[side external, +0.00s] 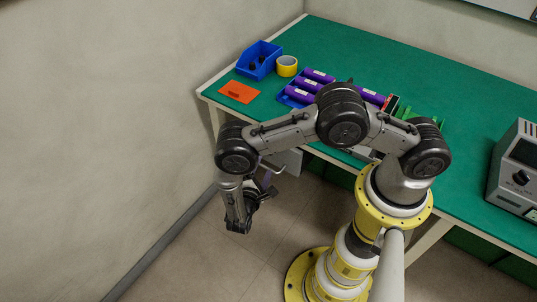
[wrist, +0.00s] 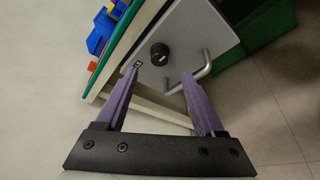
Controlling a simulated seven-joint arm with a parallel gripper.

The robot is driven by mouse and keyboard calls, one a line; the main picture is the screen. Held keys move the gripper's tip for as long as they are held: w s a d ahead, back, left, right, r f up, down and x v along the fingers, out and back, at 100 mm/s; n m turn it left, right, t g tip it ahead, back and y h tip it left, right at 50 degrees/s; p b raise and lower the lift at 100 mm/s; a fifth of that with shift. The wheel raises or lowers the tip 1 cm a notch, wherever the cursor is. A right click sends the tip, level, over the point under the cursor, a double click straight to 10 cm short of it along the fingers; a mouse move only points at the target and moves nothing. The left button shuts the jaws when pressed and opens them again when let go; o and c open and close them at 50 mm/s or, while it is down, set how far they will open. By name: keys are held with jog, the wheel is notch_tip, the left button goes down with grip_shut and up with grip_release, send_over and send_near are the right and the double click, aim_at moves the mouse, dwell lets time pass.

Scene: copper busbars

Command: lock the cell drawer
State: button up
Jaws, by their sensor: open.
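The cell drawer's grey front (wrist: 190,35) is in the wrist view, below the green bench top. It carries a round black knob (wrist: 160,54) with a pale pointer mark and a metal bar handle (wrist: 203,72). A small dark marker (wrist: 138,64) sits beside the knob, close to the left fingertip. My gripper (wrist: 160,75) is open and empty, its purple fingers pointing at the front. The knob lies just beyond the gap between the tips; the right tip is near the handle. In the side view my arm partly hides the drawer front (side external: 290,160).
On the green bench (side external: 420,70) are a blue bin (side external: 258,60), a yellow tape roll (side external: 287,66), an orange card (side external: 239,92) and several purple cells (side external: 305,87). A grey instrument (side external: 515,170) stands at right. Open floor lies below my gripper.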

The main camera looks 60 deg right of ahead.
jog(key=x, duration=0.7)
jog(key=shift+w+d, duration=0.15)
jog(key=shift+d, duration=0.15)
grip_shut()
